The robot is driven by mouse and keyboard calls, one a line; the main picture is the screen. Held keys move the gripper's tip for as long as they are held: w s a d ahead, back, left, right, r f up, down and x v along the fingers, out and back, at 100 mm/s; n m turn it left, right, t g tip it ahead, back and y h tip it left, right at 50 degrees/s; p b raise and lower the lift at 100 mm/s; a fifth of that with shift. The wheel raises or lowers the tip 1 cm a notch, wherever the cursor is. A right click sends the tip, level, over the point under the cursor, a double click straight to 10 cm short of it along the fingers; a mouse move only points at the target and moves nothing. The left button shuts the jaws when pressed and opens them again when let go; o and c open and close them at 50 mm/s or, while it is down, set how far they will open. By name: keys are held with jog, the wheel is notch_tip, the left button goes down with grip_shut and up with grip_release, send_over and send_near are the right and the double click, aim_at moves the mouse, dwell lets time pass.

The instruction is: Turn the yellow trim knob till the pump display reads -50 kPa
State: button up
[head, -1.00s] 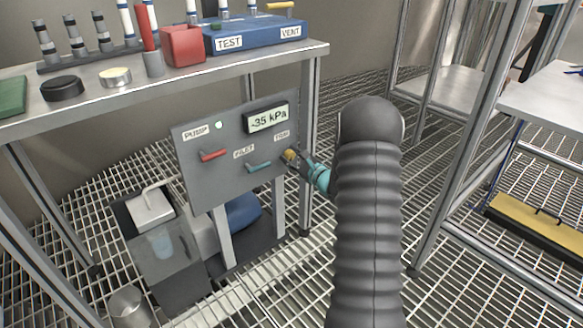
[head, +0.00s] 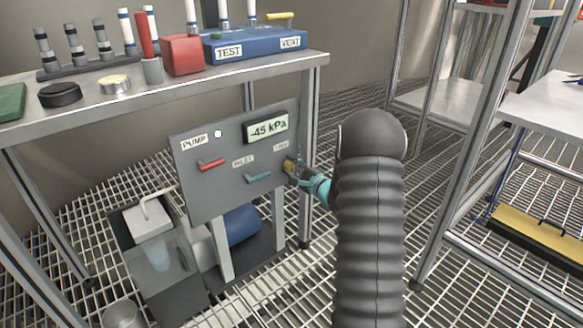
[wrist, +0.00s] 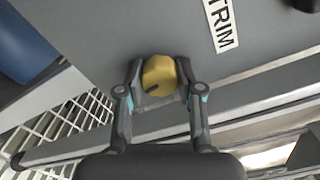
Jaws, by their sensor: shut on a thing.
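The yellow trim knob (head: 289,166) is at the right side of the grey pump panel (head: 222,192). In the wrist view the knob (wrist: 160,76) sits between my two fingers, below the TRIM label (wrist: 222,27), with a dark mark on its face. My gripper (wrist: 160,88) is shut on the knob; in the head view my gripper (head: 301,172) reaches it from the right and partly hides it. The pump display (head: 266,128) reads -45 kPa.
A red lever (head: 212,165) and a teal lever (head: 259,178) are on the panel left of the knob. A bench (head: 205,80) above holds a blue TEST box (head: 258,42) and a red block (head: 183,55). A shelf rack (head: 470,110) stands right.

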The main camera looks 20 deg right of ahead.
dwell(0.4)
jog(key=o, duration=1.2)
jog(key=shift+s, duration=0.1)
jog(key=v, duration=1.1)
jog(key=shift+s+d, duration=0.15)
jog(key=shift+s, duration=0.25)
